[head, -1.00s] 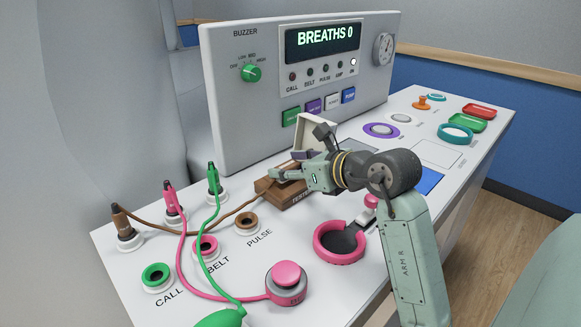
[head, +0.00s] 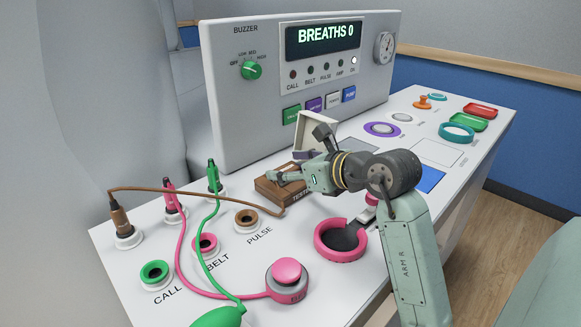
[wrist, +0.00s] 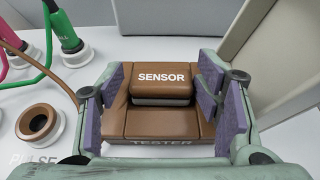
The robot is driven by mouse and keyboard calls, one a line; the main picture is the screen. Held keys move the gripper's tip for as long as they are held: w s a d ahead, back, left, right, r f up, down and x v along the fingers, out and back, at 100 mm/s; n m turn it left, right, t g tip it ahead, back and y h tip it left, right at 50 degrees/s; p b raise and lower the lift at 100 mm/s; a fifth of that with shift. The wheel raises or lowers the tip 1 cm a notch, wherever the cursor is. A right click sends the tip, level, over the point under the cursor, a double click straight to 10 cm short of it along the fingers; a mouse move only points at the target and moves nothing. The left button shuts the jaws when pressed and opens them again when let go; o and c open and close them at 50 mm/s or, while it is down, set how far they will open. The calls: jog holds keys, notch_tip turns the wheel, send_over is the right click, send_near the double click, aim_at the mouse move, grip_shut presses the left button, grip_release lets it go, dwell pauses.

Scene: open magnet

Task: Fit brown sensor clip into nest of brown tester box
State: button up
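The brown sensor clip (wrist: 164,78), lettered SENSOR, sits in the recess of the brown tester box (wrist: 165,125) in the wrist view. It looks level, but I cannot tell whether it is fully seated. In the head view my gripper (head: 285,178) is low over the tester box (head: 277,195) and hides most of the clip. A brown cable (head: 200,189) arches from the brown plug at the left to the box's front edge.
The pink ring (head: 325,250) and pink button (head: 286,271) are in front. Pink and green cables (head: 207,235) cross the left. The buzzer console (head: 230,110) walls off the back.

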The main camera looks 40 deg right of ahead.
jog(key=shift+o, duration=1)
jog(key=shift+d+f, duration=0.15)
jog(key=shift+s, duration=0.1)
jog(key=shift+s+d, duration=0.1)
jog(key=shift+s, duration=0.2)
jog(key=a+v, duration=0.1)
jog(key=v, duration=1)
jog(key=shift+d+r, duration=0.3)
